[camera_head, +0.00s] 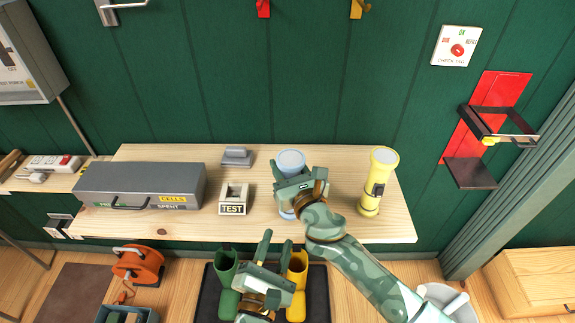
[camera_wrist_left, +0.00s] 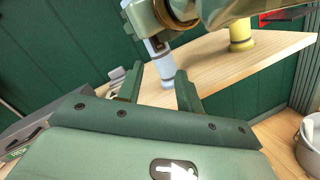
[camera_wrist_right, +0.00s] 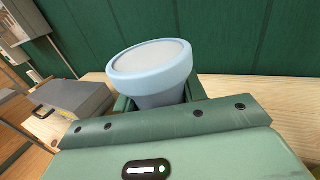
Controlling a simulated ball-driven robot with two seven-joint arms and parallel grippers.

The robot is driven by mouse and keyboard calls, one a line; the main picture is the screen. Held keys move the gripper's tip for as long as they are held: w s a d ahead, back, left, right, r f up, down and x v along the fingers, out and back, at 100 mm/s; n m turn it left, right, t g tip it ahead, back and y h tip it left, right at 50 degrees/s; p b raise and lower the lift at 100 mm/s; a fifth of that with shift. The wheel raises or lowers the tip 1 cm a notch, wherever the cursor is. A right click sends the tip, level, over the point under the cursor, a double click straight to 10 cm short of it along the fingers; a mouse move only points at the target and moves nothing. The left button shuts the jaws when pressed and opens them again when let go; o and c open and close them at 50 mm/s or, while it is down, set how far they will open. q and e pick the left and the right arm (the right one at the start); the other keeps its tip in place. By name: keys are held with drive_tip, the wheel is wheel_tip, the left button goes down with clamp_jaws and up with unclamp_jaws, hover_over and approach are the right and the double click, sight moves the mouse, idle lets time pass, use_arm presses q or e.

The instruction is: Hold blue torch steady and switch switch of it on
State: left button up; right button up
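The blue torch (camera_head: 290,161) stands upright on the wooden shelf, its pale grey lens facing up and looking unlit. My right gripper (camera_head: 296,187) is shut on its body just below the wide head; the right wrist view shows the head (camera_wrist_right: 152,68) between the fingers. In the left wrist view, the lower torch body (camera_wrist_left: 163,70) shows below my right gripper, with a dark patch on it that may be the switch; its position cannot be told. My left gripper (camera_head: 275,256) is open and empty, in front of the shelf edge, its fingers pointing toward the torch but apart from it.
A yellow torch (camera_head: 376,182) stands to the right on the shelf (camera_head: 330,230). A TEST block (camera_head: 233,199), a grey handled block (camera_head: 236,157) and a grey cells case (camera_head: 140,185) are to the left. Green boots (camera_head: 226,272) and yellow boots (camera_head: 297,275) stand below.

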use_arm(q)
drive_tip(key=c, duration=0.4)
drive_tip(key=shift+w+a+r+m, duration=0.2)
drive_tip(key=shift+m, duration=0.3)
clamp_jaws()
drive_tip(key=w+a+r+m+h, duration=0.25)
drive_tip(key=m+h, duration=0.35)
drive_tip(key=m, duration=0.8)
drive_tip(key=w+a+r+m+h, duration=0.1)
drive_tip(key=r+m+h, duration=0.4)
drive_tip(key=m, duration=0.9)
drive_tip(key=w+a+f+m+g, duration=0.1)
drive_tip(key=m+g, duration=0.6)
drive_tip(key=m, duration=0.7)
drive_tip(key=w+a+f+m+g+h, duration=0.1)
drive_tip(key=a+f+m+g, duration=0.3)
drive_tip(key=m, duration=1)
drive_tip(key=w+f+g, duration=0.1)
drive_tip(key=g, duration=0.2)
drive_tip(key=shift+a, duration=0.35)
drive_tip(key=shift+f, duration=0.1)
